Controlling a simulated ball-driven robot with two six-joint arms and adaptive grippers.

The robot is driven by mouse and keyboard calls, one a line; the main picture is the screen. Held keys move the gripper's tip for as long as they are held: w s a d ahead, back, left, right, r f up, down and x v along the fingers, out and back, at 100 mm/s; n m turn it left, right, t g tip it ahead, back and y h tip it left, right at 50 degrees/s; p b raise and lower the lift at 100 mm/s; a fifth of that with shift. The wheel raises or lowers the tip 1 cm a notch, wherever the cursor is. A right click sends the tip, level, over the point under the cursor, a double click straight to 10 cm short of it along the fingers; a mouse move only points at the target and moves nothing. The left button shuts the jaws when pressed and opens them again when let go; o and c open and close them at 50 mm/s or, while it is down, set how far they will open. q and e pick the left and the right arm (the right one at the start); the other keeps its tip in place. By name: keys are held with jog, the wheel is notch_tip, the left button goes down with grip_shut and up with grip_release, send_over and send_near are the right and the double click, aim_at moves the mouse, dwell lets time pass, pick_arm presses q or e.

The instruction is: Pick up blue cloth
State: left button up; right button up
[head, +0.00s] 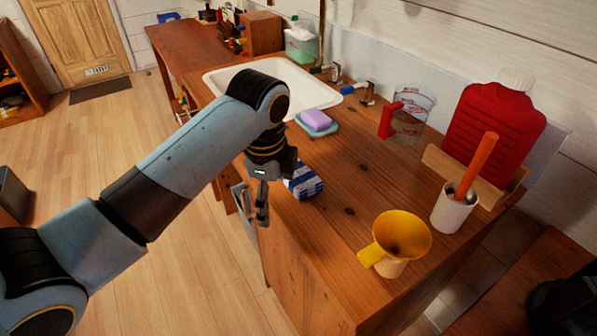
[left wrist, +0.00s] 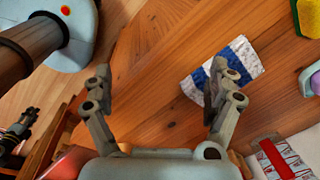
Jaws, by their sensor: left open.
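The blue cloth (head: 304,181), with white stripes, lies on the wooden counter near its front edge. It also shows in the left wrist view (left wrist: 240,64), right of centre, partly hidden behind the right-hand finger. My left gripper (head: 264,205) is beside the cloth, to its left in the head view, and points down around the counter's edge. In the left wrist view its two fingers stand wide apart (left wrist: 160,88) with nothing between them but a view of bare wood. The cloth is not gripped. My right gripper is not in view.
Behind the cloth are a purple soap (head: 316,119) on a teal dish and a white sink (head: 228,82). A yellow funnel (head: 404,233), a white cup (head: 452,212) and a red-handled jug (head: 407,124) stand to the right. Bare counter separates them from the cloth.

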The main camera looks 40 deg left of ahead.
aim_at(299, 172)
pick_arm(q)
jog(key=w+a+r+m+g+p, duration=0.1)
jog(key=w+r+m, duration=0.7)
jog(key=w+r, duration=0.1)
jog(key=shift+m+h, duration=0.3)
jog(key=shift+m, duration=0.1)
jog(key=f, duration=1)
jog(key=shift+w+f, duration=0.3)
jog(key=shift+f, duration=0.1)
jog(key=c, duration=1.1)
